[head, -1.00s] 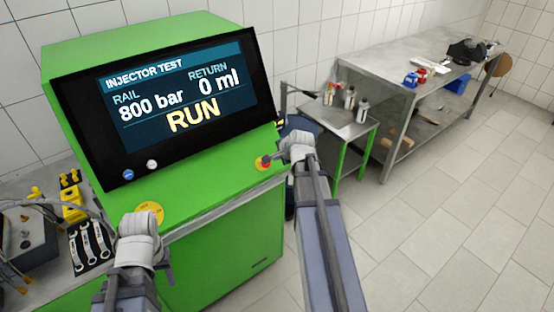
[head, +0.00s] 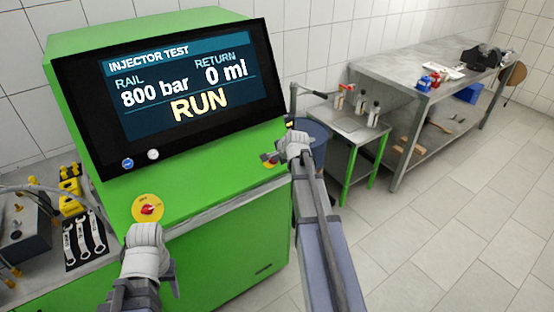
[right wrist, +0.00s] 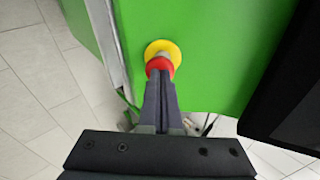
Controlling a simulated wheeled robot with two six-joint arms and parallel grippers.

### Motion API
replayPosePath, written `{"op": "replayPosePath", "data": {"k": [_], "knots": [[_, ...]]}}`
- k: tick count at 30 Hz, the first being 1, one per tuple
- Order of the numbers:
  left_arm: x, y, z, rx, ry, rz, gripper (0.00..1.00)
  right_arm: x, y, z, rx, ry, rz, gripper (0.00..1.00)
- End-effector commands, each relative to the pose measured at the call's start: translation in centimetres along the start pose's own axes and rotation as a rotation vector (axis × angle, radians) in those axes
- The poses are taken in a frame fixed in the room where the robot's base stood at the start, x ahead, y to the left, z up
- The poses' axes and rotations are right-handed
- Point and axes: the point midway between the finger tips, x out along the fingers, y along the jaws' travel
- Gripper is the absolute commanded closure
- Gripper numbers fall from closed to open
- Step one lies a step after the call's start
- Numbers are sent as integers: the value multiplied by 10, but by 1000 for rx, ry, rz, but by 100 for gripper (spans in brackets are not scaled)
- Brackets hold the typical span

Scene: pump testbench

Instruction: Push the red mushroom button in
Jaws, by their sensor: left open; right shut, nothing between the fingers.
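The red mushroom button (right wrist: 160,66) sits on a yellow ring on the bench's green panel. In the head view the button (head: 267,159) is partly hidden by my right gripper (head: 277,157). In the right wrist view that gripper (right wrist: 160,82) is shut and empty, its fingertips at the button's front, covering its lower part. I cannot tell whether they touch it. My left gripper (head: 146,232) is open, just below a red rotary knob (head: 149,210) on a yellow plate; its fingers are hard to make out.
The screen (head: 190,85) above the panel reads RUN, 800 bar and 0 ml. Wrenches (head: 83,240) and yellow parts (head: 70,198) lie at the left. A small cart (head: 350,127) and a metal table (head: 415,68) stand at the right. The floor there is mostly clear.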

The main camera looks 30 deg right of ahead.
Motion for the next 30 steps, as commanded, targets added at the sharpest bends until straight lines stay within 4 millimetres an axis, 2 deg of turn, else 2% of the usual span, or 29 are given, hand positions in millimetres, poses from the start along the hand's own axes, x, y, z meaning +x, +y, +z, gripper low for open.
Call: {"op": "replayPosePath", "data": {"k": [4,12,23,30], "knots": [[2,0,0,0,0,0,50,2,0,0,0,0,0,100],[19,2,-1,0,0,0,50,26,-1,2,-1,-1,1,100],[16,2,-1,0,0,0,50,24,-1,3,-2,-3,5,100],[3,0,0,0,0,0,50,7,-3,4,-3,-3,3,100]]}}
